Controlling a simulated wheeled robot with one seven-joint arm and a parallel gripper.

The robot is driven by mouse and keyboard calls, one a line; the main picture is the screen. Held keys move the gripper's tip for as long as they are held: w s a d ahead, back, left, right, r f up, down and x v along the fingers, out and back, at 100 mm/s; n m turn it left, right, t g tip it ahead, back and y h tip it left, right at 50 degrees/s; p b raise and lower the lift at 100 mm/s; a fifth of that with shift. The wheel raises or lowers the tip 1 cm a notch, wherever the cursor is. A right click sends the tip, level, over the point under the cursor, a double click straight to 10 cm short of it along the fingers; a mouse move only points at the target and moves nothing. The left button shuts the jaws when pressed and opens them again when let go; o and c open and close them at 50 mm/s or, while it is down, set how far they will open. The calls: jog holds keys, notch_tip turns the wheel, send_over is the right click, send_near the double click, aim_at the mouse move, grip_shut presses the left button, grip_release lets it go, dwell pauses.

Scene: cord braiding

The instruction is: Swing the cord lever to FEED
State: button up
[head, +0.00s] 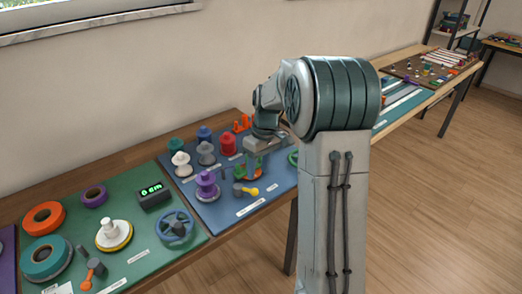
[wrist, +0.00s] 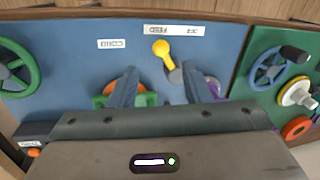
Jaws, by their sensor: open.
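The cord lever has a yellow arm and round knob (head: 248,190) and a grey pivot, near the front edge of the blue mat (head: 215,206). In the wrist view the yellow knob (wrist: 161,48) lies up and left of its pivot, tilted toward the left end of a white label (wrist: 173,30). The left word on that label looks like FEED; the right word is unclear. My gripper (wrist: 160,72) is open, its two fingers spread with nothing between them touching. It hangs above the mat, behind the lever in the head view. The knob is beyond the fingertips.
A green-framed orange part (wrist: 108,97) is partly behind the left finger. A purple spool (head: 206,186) stands left of the lever in the head view. A green handwheel (wrist: 18,67) and a blue handwheel (wrist: 268,72) are farther off. The mat around the knob is clear.

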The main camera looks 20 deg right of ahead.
notch_tip(320, 180, up, 7)
jog(key=d, duration=0.1)
jog(key=shift+w+f, duration=0.2)
jog(key=shift+w, duration=0.1)
